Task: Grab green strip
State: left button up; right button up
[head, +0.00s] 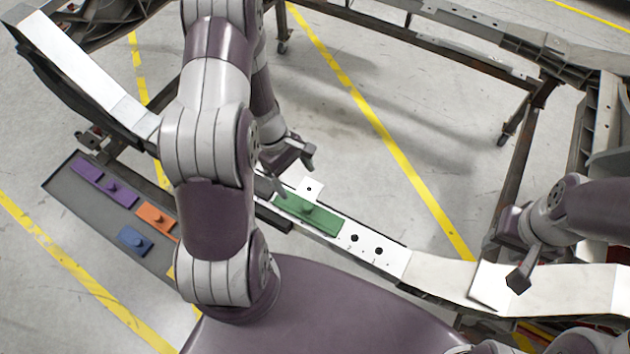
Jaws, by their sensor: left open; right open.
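The green strip (325,221), with a round knob on top, lies flat on the white beam of the chassis fixture (395,258). My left gripper (293,174) is open and empty just behind the strip's left end, with one finger close to its far edge. I cannot tell whether that finger touches the strip. My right gripper (512,258) is open and empty, over the right part of the beam, well away from the strip.
A dark tray (68,192) on the left holds a purple strip (98,180), an orange piece (150,213) and a blue piece (130,236). My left arm hides the tray's right end. Dark frame rails and legs surround open floor behind the beam.

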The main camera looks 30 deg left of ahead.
aim_at(305, 206)
pick_arm(q)
jog(key=f, duration=0.2)
jog(key=d+f+n, duration=0.1)
jog(key=f, duration=0.1)
jog(key=f+n, duration=0.1)
jog(key=f, duration=0.2)
jog(key=shift+s+d, duration=0.15)
jog(key=shift+s, duration=0.15)
jog(key=shift+h, duration=0.3)
jog(key=p+x, duration=0.1)
jog(key=x, duration=0.3)
jog(key=shift+s+f+p, duration=0.2)
jog(key=shift+f+p, duration=0.1)
jog(key=shift+f, duration=0.35)
jog(key=shift+w+d, duration=0.1)
pick_arm(e)
jog(key=r, duration=0.4)
jog(key=shift+s+a, duration=0.25)
pick_arm(q)
jog(key=c, duration=1.2)
jog(key=shift+r, duration=0.15)
